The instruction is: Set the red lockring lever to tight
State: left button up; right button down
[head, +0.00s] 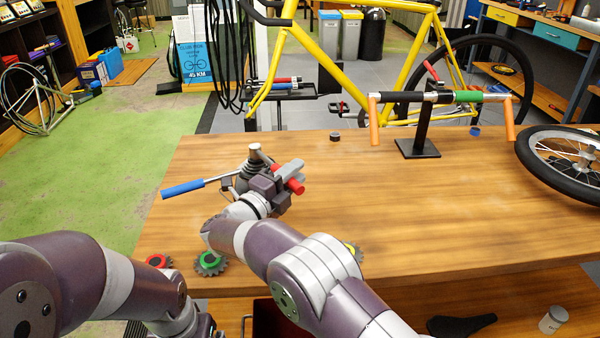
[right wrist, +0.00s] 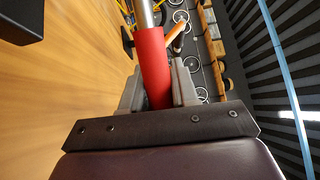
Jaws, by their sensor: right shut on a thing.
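The red lockring lever (head: 297,187) is a red sleeve at the table's left part, beside a grey and black post (head: 256,160) with a long blue-handled lever (head: 183,188) pointing left. My right gripper (head: 288,178) is shut around the red sleeve and hides part of it. In the right wrist view the red sleeve (right wrist: 153,62) lies between the grey fingers (right wrist: 158,88), with a silver rod running on from its far end.
Sprockets with red (head: 158,261), green (head: 210,262) and yellow centres lie near the table's front edge. A stand (head: 420,147) carries a bar with orange ends. A wheel (head: 572,160) lies at the right. The table's middle is mostly clear. A yellow bicycle (head: 345,75) stands behind.

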jog(key=shift+s+a+f+g+h, duration=0.1)
jog(key=shift+s+a+g+h, duration=0.1)
jog(key=shift+a+g+h, duration=0.15)
jog(key=shift+d, duration=0.1)
jog(key=c, duration=0.9)
grip_release()
jog(key=shift+c, duration=0.2)
